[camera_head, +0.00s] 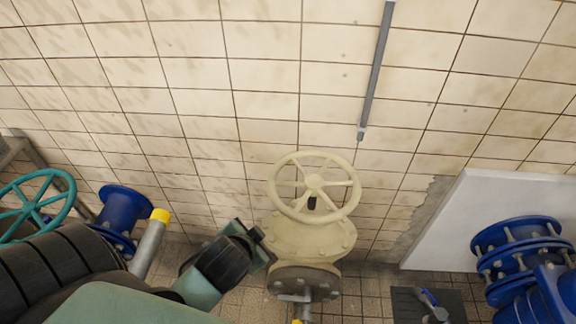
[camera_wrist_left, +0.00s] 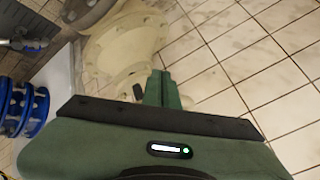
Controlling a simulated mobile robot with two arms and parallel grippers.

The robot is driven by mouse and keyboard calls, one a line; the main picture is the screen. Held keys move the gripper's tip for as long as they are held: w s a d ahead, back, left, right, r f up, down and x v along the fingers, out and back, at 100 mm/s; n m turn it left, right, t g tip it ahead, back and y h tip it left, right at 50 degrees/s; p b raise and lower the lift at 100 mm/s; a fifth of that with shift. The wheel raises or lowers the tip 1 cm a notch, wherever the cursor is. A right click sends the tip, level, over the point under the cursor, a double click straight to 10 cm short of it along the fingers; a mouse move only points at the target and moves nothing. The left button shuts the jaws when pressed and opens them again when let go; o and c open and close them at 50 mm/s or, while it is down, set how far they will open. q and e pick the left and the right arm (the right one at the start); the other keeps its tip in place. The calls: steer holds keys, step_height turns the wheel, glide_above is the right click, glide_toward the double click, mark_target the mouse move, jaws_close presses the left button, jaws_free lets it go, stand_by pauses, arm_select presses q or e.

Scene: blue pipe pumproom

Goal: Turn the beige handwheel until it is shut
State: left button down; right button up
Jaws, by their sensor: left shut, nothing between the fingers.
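The beige handwheel (camera_head: 314,187) has several spokes and sits on top of a beige valve body (camera_head: 300,240) near the tiled wall in the head view. My left gripper (camera_head: 265,240) is just left of the valve body and below the wheel's left rim, apart from the rim. Its fingers are mostly hidden behind my wrist there. In the left wrist view the green fingers (camera_wrist_left: 163,88) are closed together and empty. The pale valve body (camera_wrist_left: 122,50) is behind and left of them; the wheel cannot be made out clearly there. My right gripper is not in view.
A teal handwheel (camera_head: 38,205) and a blue flange (camera_head: 124,208) stand at the left. A yellow-capped grey pipe (camera_head: 150,243) is beside my arm. Blue pipework (camera_head: 518,250) and a white panel (camera_head: 470,220) are at the right. A grey rail (camera_head: 377,70) hangs on the wall.

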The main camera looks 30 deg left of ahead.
arm_select(q)
steer(key=w+a+r+m+t+y, duration=0.2)
steer(key=w+a+r+m+t, duration=0.35)
steer(key=w+r, duration=0.35)
steer(key=w+r+m+t+h, duration=0.2)
steer(key=w+r+m+t, duration=0.3)
steer(key=w+r+m, duration=0.15)
steer(key=m+g+h, duration=0.8)
steer(key=m+g, duration=0.1)
steer(key=m, duration=1.7)
glide_toward(285, 165)
steer(key=w+d+f, duration=0.1)
steer(key=w+d+f+p, duration=0.1)
steer(key=w+d, duration=0.1)
steer(key=w+d+f+p, duration=0.1)
steer(key=w+f, duration=0.1)
steer(key=shift+w+d, duration=0.15)
steer(key=shift+d, duration=0.25)
steer(key=shift+w+d+f, duration=0.25)
steer(key=shift+w+f, duration=0.2)
steer(key=shift+f, duration=0.05)
